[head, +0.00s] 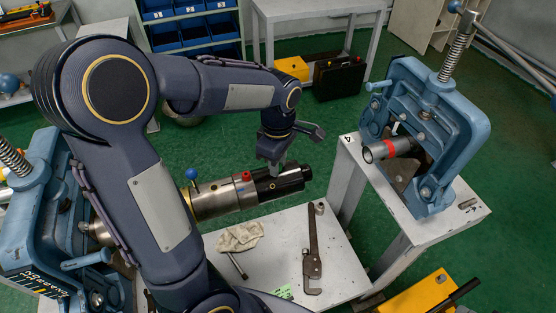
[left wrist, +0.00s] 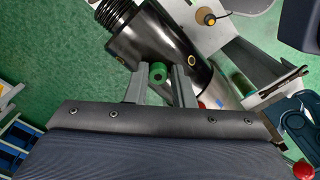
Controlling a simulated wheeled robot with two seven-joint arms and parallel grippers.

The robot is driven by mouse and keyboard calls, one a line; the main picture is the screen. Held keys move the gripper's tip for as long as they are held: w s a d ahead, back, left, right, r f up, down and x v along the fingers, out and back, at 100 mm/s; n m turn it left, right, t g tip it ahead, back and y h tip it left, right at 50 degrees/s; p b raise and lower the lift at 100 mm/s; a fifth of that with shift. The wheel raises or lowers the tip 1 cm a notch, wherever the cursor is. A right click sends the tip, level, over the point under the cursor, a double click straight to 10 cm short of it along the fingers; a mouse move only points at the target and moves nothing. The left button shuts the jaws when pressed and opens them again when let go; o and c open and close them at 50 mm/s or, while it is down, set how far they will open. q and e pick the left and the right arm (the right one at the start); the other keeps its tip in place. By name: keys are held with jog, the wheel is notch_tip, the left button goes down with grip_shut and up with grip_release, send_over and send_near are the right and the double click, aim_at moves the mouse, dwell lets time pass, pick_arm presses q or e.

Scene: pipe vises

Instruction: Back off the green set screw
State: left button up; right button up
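The green set screw (left wrist: 158,73) shows in the left wrist view as a small green knob against the black end (left wrist: 150,40) of the tool. In the head view I cannot see it. The tool, a steel cylinder (head: 215,199) with a black end piece (head: 290,178), lies sideways, with a red knob (head: 246,176) and a blue ball knob (head: 191,173) on it. My left gripper (head: 273,168) is at the black end; in the left wrist view its two fingers (left wrist: 160,84) stand apart on either side of the green screw, with gaps showing. My right gripper is out of view.
A blue vise (head: 440,130) at right holds a dark pipe (head: 388,148) with a red band. Another blue vise (head: 35,225) stands at left. A pipe wrench (head: 312,255), rag (head: 240,237) and small rod (head: 237,265) lie on the low white table (head: 280,240).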

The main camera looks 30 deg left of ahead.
pick_arm(q)
jog(key=o, duration=0.4)
jog(key=shift+c, duration=0.2)
jog(key=shift+r, duration=0.1)
notch_tip(320, 180, up, 8)
jog(key=shift+f, duration=0.15)
dwell(0.4)
jog(key=s+d+f+m+t+h, duration=0.1)
jog(key=s+d+m+t+h, duration=0.1)
jog(key=s+m, duration=0.6)
jog(key=s+d+f+m+t+h, duration=0.1)
jog(key=s+d+m+t, duration=0.1)
jog(key=s+m, duration=0.6)
jog(key=shift+s+d+f+m+t+h, duration=0.15)
jog(key=shift+s+f+m+t+h, duration=0.2)
jog(key=shift+t, duration=0.55)
